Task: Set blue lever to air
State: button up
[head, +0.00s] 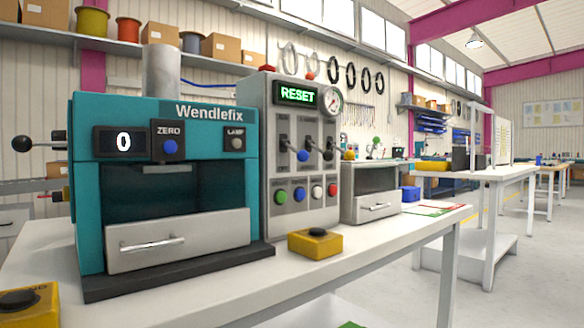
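The blue lever (302,155) is a blue-knobbed lever on the front of the grey control panel (309,178), in the head view. Its knob sits low, near the lower end of its dark slot. The slot's labels are too small to read, so I cannot tell which mark it points at. Other levers with dark parts stand beside it on the same panel. My gripper is not in view.
The panel has a lit RESET display (297,95), a gauge (331,99) and several coloured buttons below. A teal Wendlefix machine (228,172) stands left. A yellow button box (315,243) sits on the white bench (400,236) in front.

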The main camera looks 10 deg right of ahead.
aim_at(302, 156)
jog(key=z, duration=0.05)
jog(key=k, duration=0.5)
jog(key=z, duration=1.6)
jog(key=i, duration=0.9)
jog(key=u, duration=2.15)
